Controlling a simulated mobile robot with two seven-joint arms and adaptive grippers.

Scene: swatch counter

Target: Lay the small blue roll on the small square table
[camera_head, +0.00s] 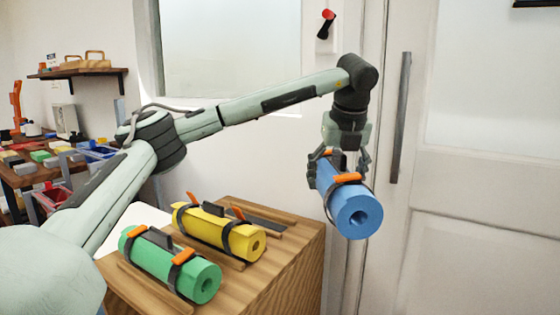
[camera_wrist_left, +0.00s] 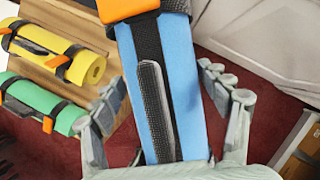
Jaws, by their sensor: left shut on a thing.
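The small blue roll (camera_head: 352,207), with dark straps and orange clips, hangs in the air to the right of the wooden counter. My left gripper (camera_head: 341,165) is above it and shut on it. In the left wrist view the blue roll (camera_wrist_left: 181,75) lies between the two fingers of the gripper (camera_wrist_left: 168,95), with a dark grip piece on its strap. My right gripper is in neither view. I cannot make out the small square table for sure; a wooden edge (camera_wrist_left: 302,150) shows at the lower right of the left wrist view.
A green roll (camera_head: 165,266) and a yellow roll (camera_head: 215,231) lie on the wooden counter (camera_head: 285,282). A white door with a long handle (camera_head: 400,118) is at the right. A cluttered bench and a shelf (camera_head: 80,71) are at the far left. Dark red floor shows below.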

